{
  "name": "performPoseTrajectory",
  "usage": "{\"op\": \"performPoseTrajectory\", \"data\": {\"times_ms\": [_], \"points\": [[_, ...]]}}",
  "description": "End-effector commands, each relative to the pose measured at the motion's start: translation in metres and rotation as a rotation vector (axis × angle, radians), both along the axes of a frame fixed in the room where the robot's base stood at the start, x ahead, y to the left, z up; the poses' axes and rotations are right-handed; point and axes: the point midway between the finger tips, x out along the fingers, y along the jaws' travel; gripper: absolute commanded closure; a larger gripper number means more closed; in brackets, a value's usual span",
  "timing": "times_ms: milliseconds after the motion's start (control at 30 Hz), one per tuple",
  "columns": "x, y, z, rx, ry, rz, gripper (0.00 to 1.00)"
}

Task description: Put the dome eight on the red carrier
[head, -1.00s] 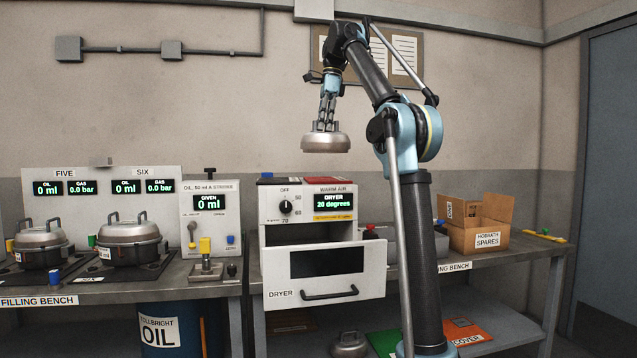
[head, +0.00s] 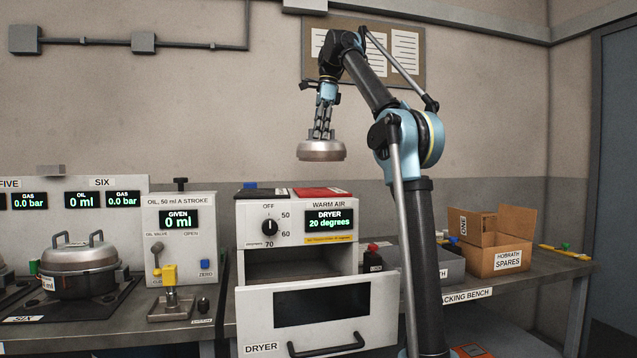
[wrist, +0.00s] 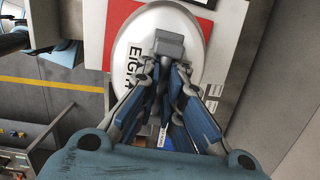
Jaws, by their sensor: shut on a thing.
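My gripper (head: 321,135) is shut on the dome eight (head: 320,151), a steel dome with a flat rim, and holds it in the air above the dryer. In the wrist view the dome (wrist: 133,45) shows its "EIGHT" lettering, with my gripper's fingers (wrist: 168,60) closed on its grey top handle. A flat red piece (head: 318,192), seemingly the red carrier, lies on top of the dryer, below the dome and clear of it. Red surface also shows beyond the dome in the wrist view (wrist: 195,25). Much of it is hidden there by the dome.
The dryer (head: 255,212) has its front door (head: 255,310) hanging open. A black piece (head: 262,192) lies beside the red one. A domed pot (head: 80,285) and an oil valve unit (head: 180,215) stand left. A spares box (head: 500,262) stands right. The air around the dome is clear.

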Motion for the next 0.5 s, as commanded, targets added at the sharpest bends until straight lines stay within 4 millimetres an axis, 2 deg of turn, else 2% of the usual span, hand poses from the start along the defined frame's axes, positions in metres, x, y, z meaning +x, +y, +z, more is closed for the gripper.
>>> {"op": "performPoseTrajectory", "data": {"times_ms": [300,500], "points": [[-0.002,0.007,-0.037,0.000,0.000,0.009,1.00],[-0.003,0.008,-0.052,0.000,0.000,0.010,1.00]]}}
